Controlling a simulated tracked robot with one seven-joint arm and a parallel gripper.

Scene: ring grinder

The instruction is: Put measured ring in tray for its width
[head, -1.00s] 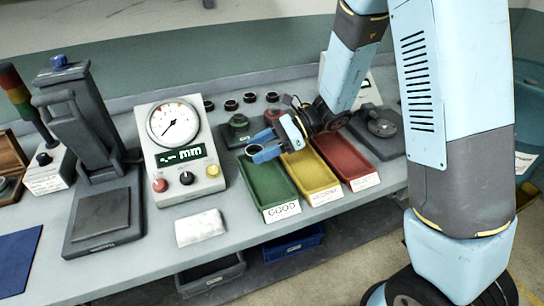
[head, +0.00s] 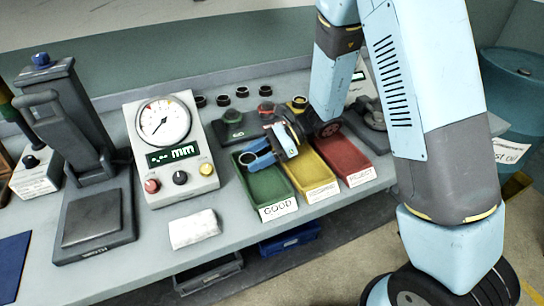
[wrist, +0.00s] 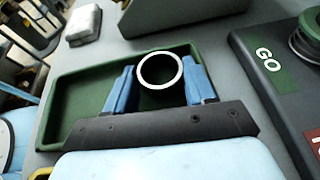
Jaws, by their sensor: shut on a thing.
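A ring (wrist: 139,72) with a bright rim and dark wall sits between the blue fingers of my gripper (wrist: 160,82) in the wrist view. My gripper is shut on it. In the head view my gripper (head: 257,158) is above the back part of the green tray (head: 266,190), which is labelled GOOD. The wrist view also shows the green tray (wrist: 68,100) behind and below the ring. The yellow tray (head: 318,176) and the red tray (head: 350,158), labelled REJECT, stand to the right.
The gauge (head: 167,145) with its dial and mm display stands left of the trays. A dark press (head: 75,130) is farther left. A green-topped block (head: 233,122) and several dark rings (head: 222,100) are behind the trays. A white cloth (head: 193,229) lies in front of the gauge.

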